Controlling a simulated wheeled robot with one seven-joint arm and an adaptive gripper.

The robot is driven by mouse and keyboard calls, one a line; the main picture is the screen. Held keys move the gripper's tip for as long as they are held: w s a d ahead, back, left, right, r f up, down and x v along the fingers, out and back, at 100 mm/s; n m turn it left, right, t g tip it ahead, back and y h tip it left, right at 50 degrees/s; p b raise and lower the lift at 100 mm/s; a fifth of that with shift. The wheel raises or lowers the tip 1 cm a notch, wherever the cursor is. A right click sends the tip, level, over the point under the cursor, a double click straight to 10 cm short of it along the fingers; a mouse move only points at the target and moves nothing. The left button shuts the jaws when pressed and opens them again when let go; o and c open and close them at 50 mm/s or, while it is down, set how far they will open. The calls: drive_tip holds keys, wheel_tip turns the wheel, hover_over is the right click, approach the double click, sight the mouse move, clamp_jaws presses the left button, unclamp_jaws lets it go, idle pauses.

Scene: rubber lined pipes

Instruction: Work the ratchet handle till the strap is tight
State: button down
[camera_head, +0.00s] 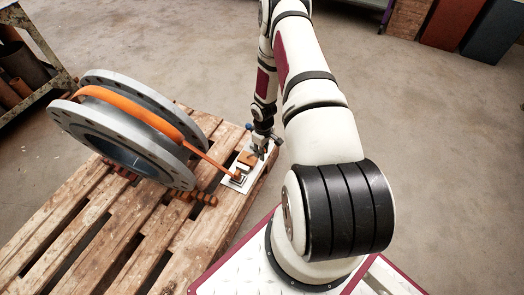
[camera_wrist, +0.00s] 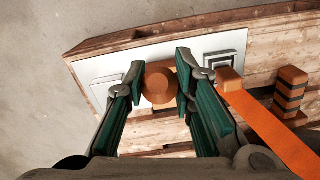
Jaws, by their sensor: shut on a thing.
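The orange ratchet handle (camera_wrist: 158,84) shows its round end between my green-padded fingers in the wrist view. My gripper (camera_wrist: 161,68) is shut on it, a finger on each side. In the head view my gripper (camera_head: 259,148) is at the white plate (camera_head: 229,184) on the pallet's right edge, by the orange handle (camera_head: 247,158). The orange strap (camera_head: 152,117) passes over the grey flanged pipe and slopes down to the plate. It also shows in the wrist view (camera_wrist: 265,128), where its run looks straight. The ratchet's inner parts are too small or hidden to make out.
The flanged pipe (camera_head: 128,143) lies on its side on the wooden pallet (camera_head: 95,214), with orange-brown chocks (camera_head: 197,196) beneath it. A rack with pipes (camera_head: 25,62) stands at the upper left. Dark red and blue-grey panels (camera_head: 490,30) stand far right. The floor between is clear.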

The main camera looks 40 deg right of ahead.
drive_tip(key=shift+s+d, duration=0.15)
drive_tip(key=c, duration=1.5)
unclamp_jaws()
drive_tip(key=shift+o, duration=0.8)
wheel_tip(320, 180, up, 12)
drive_tip(key=shift+w+d, duration=0.1)
drive_tip(key=shift+w, duration=0.1)
